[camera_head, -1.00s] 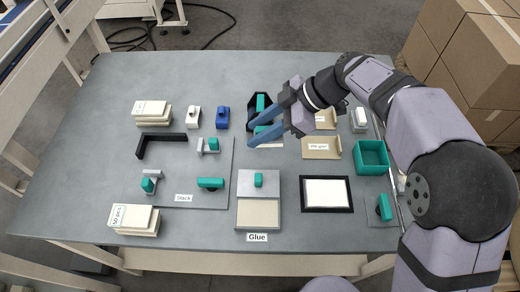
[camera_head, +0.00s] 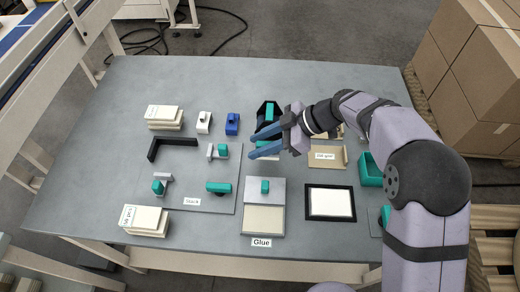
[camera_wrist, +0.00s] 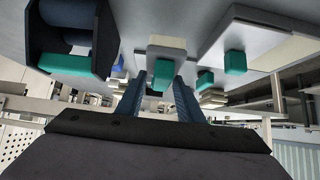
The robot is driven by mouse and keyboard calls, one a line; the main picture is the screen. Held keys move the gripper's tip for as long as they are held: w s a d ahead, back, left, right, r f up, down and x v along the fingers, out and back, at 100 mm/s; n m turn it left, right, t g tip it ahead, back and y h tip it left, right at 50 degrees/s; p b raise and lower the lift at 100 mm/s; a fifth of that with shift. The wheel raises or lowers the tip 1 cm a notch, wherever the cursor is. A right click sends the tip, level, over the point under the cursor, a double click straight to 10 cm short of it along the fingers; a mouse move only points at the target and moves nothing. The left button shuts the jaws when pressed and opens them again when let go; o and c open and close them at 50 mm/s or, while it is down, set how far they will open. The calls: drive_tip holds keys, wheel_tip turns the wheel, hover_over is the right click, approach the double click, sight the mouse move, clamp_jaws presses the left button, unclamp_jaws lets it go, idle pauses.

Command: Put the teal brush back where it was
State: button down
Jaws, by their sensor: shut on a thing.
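The teal brush has a teal handle and a pale head. In the wrist view its teal handle (camera_wrist: 161,76) is between my fingers, with the pale head (camera_wrist: 166,47) beyond. My gripper (camera_head: 254,145) is shut on it, just in front of the black holder (camera_head: 262,124). The fingers hide most of the brush in the head view. I cannot tell whether its head touches the table. The holder also shows at the left of the wrist view, with a dark blue roller (camera_wrist: 72,14) and a teal part (camera_wrist: 66,64) in it.
The grey glue plate with a teal knob (camera_head: 265,186) is close in front of my gripper. The stack board (camera_head: 222,204) with teal-handled tools lies left. A black frame (camera_head: 331,216) and teal bin (camera_head: 369,176) are right. Bare table lies behind the holder.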

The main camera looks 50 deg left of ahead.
drive_tip(key=shift+f+p, duration=0.55)
drive_tip(key=shift+f, duration=1.3)
drive_tip(key=shift+f, duration=0.2)
drive_tip(key=c, duration=1.2)
unclamp_jaws()
drive_tip(key=shift+b, duration=0.3)
drive_tip(key=shift+r, duration=0.2)
drive_tip(key=shift+d+r+p, duration=0.1)
drive_tip(key=shift+p, duration=0.2)
drive_tip(key=b+v, duration=0.4)
drive_tip(key=v, duration=0.7)
drive_tip(key=shift+w+d+r, duration=0.2)
drive_tip(key=shift+r, duration=0.1)
